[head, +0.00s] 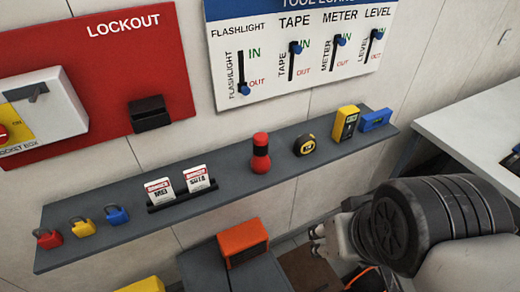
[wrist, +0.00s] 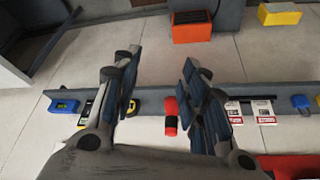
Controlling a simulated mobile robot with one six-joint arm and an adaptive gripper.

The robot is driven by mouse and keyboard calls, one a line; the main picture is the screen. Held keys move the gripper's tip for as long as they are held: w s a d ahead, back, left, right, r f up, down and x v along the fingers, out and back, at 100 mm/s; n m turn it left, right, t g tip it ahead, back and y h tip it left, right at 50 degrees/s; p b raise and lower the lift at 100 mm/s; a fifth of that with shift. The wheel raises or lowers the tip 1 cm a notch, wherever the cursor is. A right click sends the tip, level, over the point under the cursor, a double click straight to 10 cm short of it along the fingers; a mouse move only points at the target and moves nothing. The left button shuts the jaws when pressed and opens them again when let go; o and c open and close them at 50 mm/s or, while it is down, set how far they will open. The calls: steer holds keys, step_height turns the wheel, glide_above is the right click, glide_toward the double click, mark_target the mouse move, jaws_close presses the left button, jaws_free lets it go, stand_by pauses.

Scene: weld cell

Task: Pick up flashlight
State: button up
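The flashlight, a red and black cylinder (head: 260,153), stands upright on the grey wall shelf (head: 222,203), left of the tape measure. It also shows in the wrist view (wrist: 171,116), partly beside the right-hand finger in that picture. My gripper (head: 318,240) is in front of and below the shelf, to the right of the flashlight and apart from it. In the wrist view my gripper (wrist: 158,75) has its two fingers spread wide with nothing between them. On the tool board (head: 298,87) the flashlight slider (head: 243,89) is down at OUT.
The shelf also holds a yellow tape measure (head: 304,145), a yellow meter (head: 346,122), a blue level (head: 376,119), two danger tags (head: 160,190) and coloured padlocks (head: 82,227). An orange box (head: 243,242) stands below on a grey surface. A white table (head: 470,125) is at right.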

steer(key=shift+o, duration=0.4)
steer(key=shift+o, duration=0.7)
steer(key=shift+w+r, duration=0.2)
steer(key=shift+r, duration=0.05)
steer(key=shift+o, duration=1.1)
steer(key=w+a+r+p, duration=0.1)
steer(key=w+r+p, duration=0.4)
steer(key=w, duration=0.1)
steer(key=shift+w+a+r+n, duration=0.3)
steer(key=shift+w+n, duration=0.05)
steer(key=shift+n, duration=0.05)
step_height(320, 180, up, 2)
steer(key=n+y+p, duration=0.1)
steer(key=n+p, duration=0.1)
steer(key=p, duration=0.9)
glide_above(261, 137)
steer(key=s, duration=0.6)
steer(key=x, duration=0.7)
steer(key=d+b+x, duration=0.1)
steer(key=x, duration=0.2)
steer(key=shift+a+f, duration=0.15)
steer(key=shift+f, duration=0.2)
steer(key=shift+w+d+b+x, duration=0.1)
steer(key=shift+b+x, duration=0.1)
steer(key=shift+x, duration=1.25)
steer(key=shift+w+d+b+x, duration=0.15)
steer(key=shift+b+x, duration=0.05)
steer(key=shift+x, duration=1.3)
